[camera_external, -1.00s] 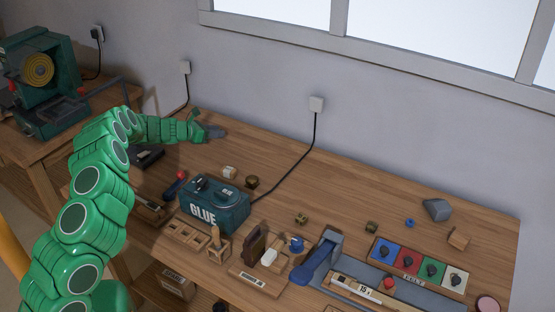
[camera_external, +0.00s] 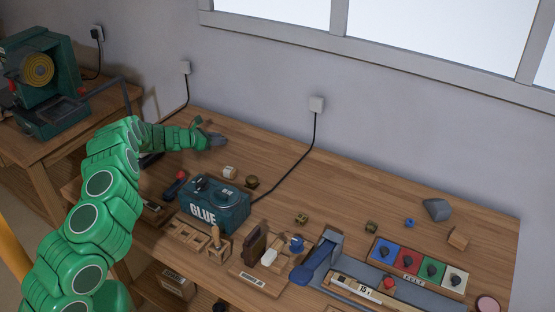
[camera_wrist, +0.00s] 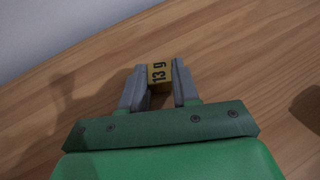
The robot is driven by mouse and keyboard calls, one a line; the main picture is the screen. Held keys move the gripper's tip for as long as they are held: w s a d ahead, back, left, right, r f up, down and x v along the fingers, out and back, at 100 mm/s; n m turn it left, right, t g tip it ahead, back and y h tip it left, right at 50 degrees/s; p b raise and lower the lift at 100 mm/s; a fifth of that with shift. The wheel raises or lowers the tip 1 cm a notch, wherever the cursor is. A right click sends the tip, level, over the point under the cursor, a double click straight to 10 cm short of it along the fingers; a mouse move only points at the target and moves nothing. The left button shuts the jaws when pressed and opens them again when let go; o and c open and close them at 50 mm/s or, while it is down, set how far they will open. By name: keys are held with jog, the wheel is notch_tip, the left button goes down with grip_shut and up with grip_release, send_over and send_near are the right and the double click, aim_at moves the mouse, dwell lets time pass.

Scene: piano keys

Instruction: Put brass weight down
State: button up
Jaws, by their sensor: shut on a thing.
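My gripper (camera_external: 214,138) is at the far left part of the workbench, near the wall. In the wrist view my gripper (camera_wrist: 160,90) is shut on a small yellow brass weight (camera_wrist: 160,73) marked "13 g", held between the two grey fingertips. Bare wood shows around the weight; I cannot tell whether it touches the bench top. In the external view the weight is hidden or too small to make out at my gripper.
A teal glue box (camera_external: 214,205) stands in front of my gripper, with a small white-topped block (camera_external: 229,172) and a round brass-coloured piece (camera_external: 252,182) behind it. The bench top (camera_external: 290,165) along the wall is clear.

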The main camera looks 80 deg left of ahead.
jog(key=shift+f, duration=0.1)
jog(key=o, duration=1)
jog(key=shift+s, duration=0.1)
jog(key=shift+v, duration=1.5)
jog(key=v, duration=0.7)
jog(key=shift+s+r, duration=0.15)
jog(key=shift+r, duration=0.2)
jog(key=shift+s+d+r, duration=0.15)
jog(key=shift+s+d, duration=0.15)
jog(key=shift+s, duration=0.25)
